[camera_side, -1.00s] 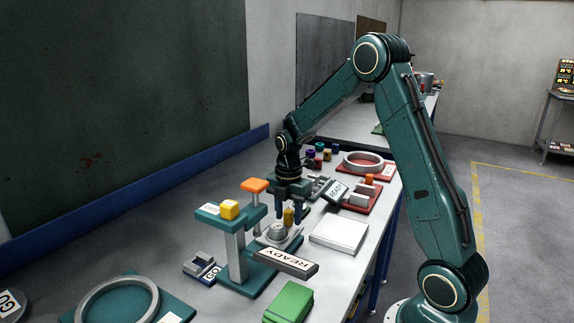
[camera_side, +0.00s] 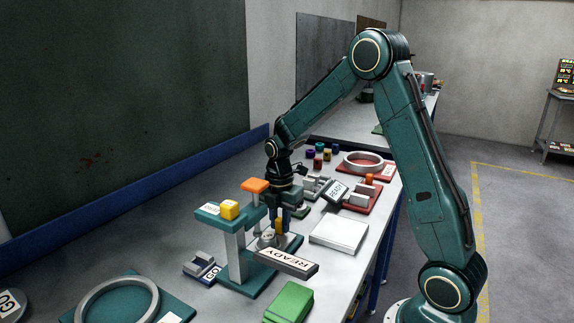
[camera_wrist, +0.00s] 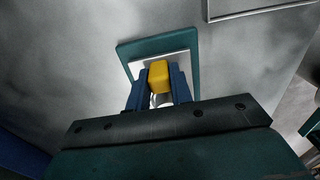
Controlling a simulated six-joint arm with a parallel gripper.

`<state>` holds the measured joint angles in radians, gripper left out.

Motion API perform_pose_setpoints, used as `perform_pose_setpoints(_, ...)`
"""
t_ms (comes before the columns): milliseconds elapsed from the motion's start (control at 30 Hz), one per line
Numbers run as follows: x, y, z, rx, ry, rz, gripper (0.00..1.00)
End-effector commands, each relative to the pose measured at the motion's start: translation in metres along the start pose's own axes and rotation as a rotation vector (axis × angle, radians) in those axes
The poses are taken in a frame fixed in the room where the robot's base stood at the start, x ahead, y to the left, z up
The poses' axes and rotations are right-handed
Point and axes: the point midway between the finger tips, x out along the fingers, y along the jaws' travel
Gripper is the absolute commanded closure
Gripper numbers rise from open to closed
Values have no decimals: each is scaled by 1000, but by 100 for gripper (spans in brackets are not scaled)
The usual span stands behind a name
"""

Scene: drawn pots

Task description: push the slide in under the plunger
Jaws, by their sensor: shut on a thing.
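The plunger (camera_side: 255,186) has an orange top and a grey shaft, and stands at the teal press stand (camera_side: 236,250). The slide, with a grey round piece (camera_side: 268,239) on it, sits on a teal base close beside the plunger. My gripper (camera_side: 277,228) points down, its blue fingers shut on the slide's yellow knob. In the wrist view the yellow knob (camera_wrist: 158,76) sits between both fingers, over a pale plate on a teal base (camera_wrist: 125,50). The fingers hide part of the slide. I cannot tell whether the round piece is fully under the plunger.
A yellow block (camera_side: 229,210) sits on top of the stand. A green block (camera_side: 288,303) is nearer. Red-based fixtures stand behind.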

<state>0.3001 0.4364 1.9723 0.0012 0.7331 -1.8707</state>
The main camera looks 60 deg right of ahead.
Motion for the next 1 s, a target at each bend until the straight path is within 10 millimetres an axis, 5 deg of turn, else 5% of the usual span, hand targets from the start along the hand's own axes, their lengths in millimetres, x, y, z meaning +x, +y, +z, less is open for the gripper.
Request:
perform_pose_setpoints(100,0,0,0,-2,3,0,100)
perform_pose_setpoints(133,0,0,0,-3,3,0,76)
perform_pose_setpoints(233,0,0,0,-2,2,0,57)
perform_pose_setpoints(667,-4,0,0,-1,1,2,56)
perform_pose_setpoints(1000,-37,1,0,-1,0,4,56)
